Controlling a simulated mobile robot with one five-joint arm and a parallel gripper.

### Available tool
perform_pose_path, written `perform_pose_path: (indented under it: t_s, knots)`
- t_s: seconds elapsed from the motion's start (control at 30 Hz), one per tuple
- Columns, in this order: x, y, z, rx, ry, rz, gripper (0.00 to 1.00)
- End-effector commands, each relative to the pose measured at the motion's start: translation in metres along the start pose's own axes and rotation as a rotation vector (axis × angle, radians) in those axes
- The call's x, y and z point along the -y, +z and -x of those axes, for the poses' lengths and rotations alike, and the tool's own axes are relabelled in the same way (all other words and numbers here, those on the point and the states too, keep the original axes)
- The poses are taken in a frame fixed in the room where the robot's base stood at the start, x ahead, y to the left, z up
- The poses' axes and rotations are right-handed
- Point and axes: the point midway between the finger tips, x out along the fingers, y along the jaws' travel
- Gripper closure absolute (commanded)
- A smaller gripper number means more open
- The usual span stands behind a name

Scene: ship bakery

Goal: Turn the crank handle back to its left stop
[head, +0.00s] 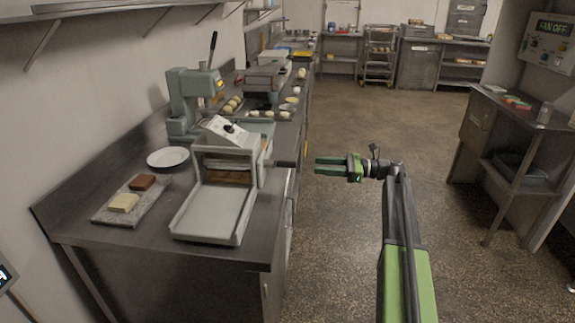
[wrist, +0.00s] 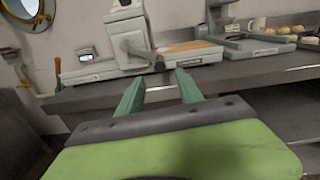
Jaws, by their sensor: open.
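A grey-green bench machine with a tilted front tray (head: 212,212) stands on the steel counter. A short crank handle (head: 269,163) juts from its right side in the head view. In the wrist view the crank handle (wrist: 157,62) shows as a pale slanted arm with a dark round end, on the machine's near face. My gripper (head: 318,166) is open and empty, pointing left at the machine from over the aisle. In the wrist view the fingertips (wrist: 160,78) lie just below the crank's dark end in the picture, apart from it. The crank is small in the head view.
A plate (head: 168,157) and a board (head: 105,213) with a pale and a brown block lie left of the machine. A taller lever machine (head: 191,95) stands behind it. The counter edge (wrist: 240,72) lies before my gripper. The aisle floor (head: 340,240) is clear.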

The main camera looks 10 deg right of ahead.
Motion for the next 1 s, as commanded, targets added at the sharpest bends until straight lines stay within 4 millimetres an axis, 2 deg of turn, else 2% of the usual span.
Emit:
perform_pose_path:
  t_s: [0.03,0.3,0.5,0.63,0.9,1.0]
  knots:
    - [-0.002,0.0,-0.014,0.0,0.002,0.0,0.57]
    - [0.0,0.0,-0.079,-0.001,0.0,0.001,0.57]
    - [0.001,-0.001,-0.111,-0.001,-0.002,0.001,0.57]
    - [0.001,-0.001,-0.12,-0.001,-0.004,0.001,0.57]
    - [0.001,-0.001,-0.121,-0.001,-0.005,0.001,0.57]
    - [0.001,-0.001,-0.121,-0.001,-0.005,0.001,0.7]
